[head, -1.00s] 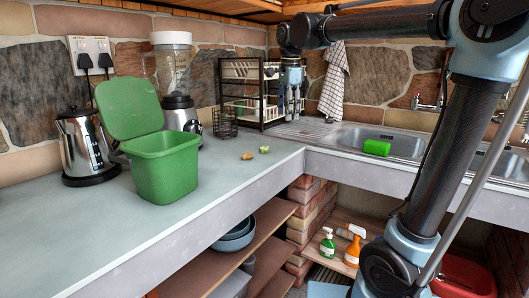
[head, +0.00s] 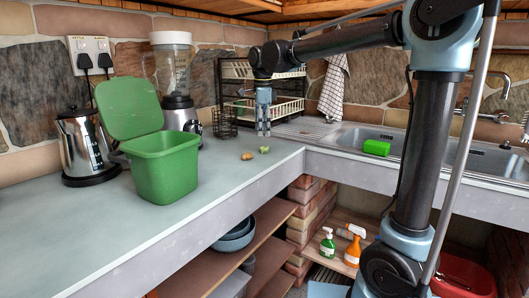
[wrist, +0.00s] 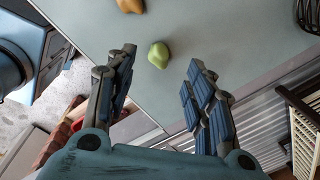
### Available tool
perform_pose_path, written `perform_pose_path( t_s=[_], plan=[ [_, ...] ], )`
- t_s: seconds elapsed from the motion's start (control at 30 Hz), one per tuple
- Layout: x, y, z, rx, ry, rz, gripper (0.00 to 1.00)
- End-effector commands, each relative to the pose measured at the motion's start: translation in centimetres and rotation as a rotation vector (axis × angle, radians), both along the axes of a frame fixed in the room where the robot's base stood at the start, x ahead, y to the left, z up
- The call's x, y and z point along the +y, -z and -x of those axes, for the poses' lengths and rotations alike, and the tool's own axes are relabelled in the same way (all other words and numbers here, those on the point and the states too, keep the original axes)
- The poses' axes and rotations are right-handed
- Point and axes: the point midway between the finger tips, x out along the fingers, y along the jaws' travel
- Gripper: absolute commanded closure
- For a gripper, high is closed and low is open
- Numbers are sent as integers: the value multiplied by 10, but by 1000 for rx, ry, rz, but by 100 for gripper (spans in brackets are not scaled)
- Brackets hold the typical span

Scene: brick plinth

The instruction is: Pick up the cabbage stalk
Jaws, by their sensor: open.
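The cabbage stalk looks like the small pale green lump (head: 264,149) on the grey-green countertop (head: 235,185), close to its front edge near the inner corner. In the wrist view the green lump (wrist: 158,55) lies just beyond the fingertips, roughly between them, with nothing touching it. My gripper (head: 263,132) points down above the counter near the lump, slightly behind it in the head view. In the wrist view my gripper (wrist: 160,70) has its fingers spread apart and empty.
A small tan-orange piece (head: 247,156) lies left of the green lump. A green bin (head: 167,170) with its lid open, a kettle (head: 82,145) and a blender (head: 178,105) stand left. A dish rack (head: 285,107) and wire basket (head: 224,124) are behind; a sink (head: 400,142) is right.

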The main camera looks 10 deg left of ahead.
Motion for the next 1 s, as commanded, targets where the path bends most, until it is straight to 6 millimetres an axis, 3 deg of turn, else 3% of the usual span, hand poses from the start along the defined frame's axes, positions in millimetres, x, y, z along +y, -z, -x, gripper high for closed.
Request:
perform_pose_path(
  t_s=[0.1, 0.37, 0.7, 1.0],
  plan=[
    [1, 15, -2, 0, 0, 0, 51],
    [0, 31, -4, 0, 0, 0, 51],
    [-2, 72, -9, 0, -1, 0, 51],
    [-2, 77, -9, 0, -1, 0, 51]
  ],
)
